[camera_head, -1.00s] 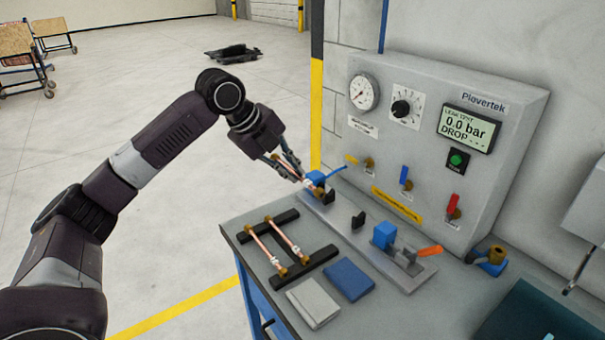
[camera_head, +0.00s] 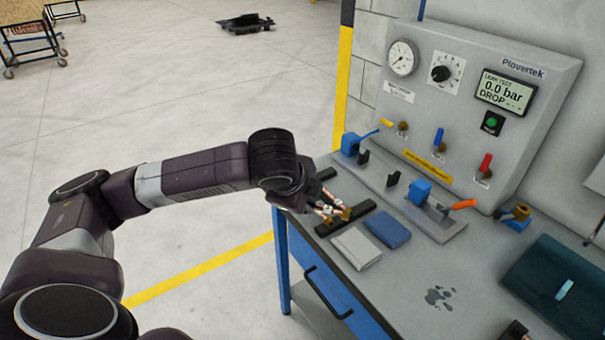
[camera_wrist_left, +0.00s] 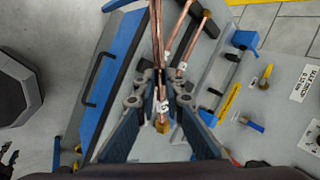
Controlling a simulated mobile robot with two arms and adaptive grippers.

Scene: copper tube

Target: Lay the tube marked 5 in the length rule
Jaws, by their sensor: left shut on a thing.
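My left gripper (camera_wrist_left: 162,88) is shut around a copper tube (camera_wrist_left: 157,45) near its brass-ended fitting (camera_wrist_left: 162,127). A white tag (camera_wrist_left: 163,107) on it is small and seems to read 5. At least one other copper tube (camera_wrist_left: 197,38) lies beside it in the wrist view. In the head view my left arm hides most of the gripper, which is over the black tube rack (camera_head: 350,222); tube ends (camera_head: 327,211) show past the wrist. I cannot pick out the length rule.
A grey pad (camera_head: 356,248) and a blue pad (camera_head: 387,229) lie in front of the rack. Behind stands the test fixture with a blue clamp (camera_head: 418,192) and the leak-test panel (camera_head: 460,90). A teal mat (camera_head: 530,280) lies at right. Bench is bare around the dark stain (camera_head: 438,297).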

